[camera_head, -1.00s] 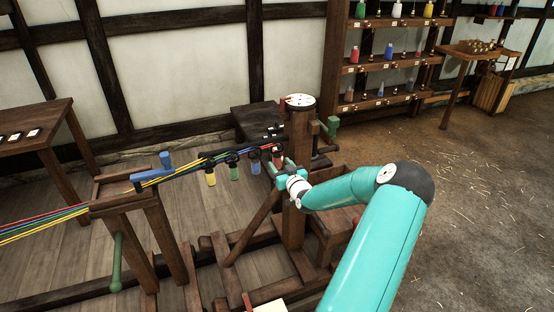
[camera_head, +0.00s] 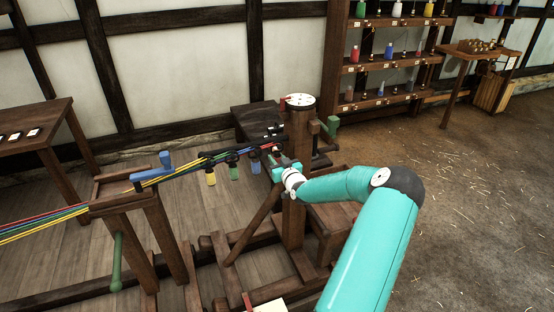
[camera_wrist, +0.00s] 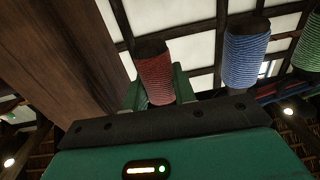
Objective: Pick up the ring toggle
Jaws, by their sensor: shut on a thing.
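A red cord-wound piece (camera_wrist: 155,76) with a dark end, apparently the ring toggle, stands between the green fingers of my gripper (camera_wrist: 158,88) in the wrist view. My gripper is shut on it. In the head view my gripper (camera_head: 278,168) is at the left side of the wooden post, at the right end of the row of hanging coloured pieces. A bit of red (camera_head: 276,149) shows just above it; the fingers hide the rest. A blue cord-wound piece (camera_wrist: 245,55) and a green one (camera_wrist: 308,45) hang to the right in the wrist view.
The wooden post (camera_head: 296,190) with a white dial on top stands close to my gripper. Coloured strands (camera_head: 175,176) run left over a wooden trestle (camera_head: 130,205) with a blue handle. A yellow piece (camera_head: 210,177) hangs nearby. The floor at right is open.

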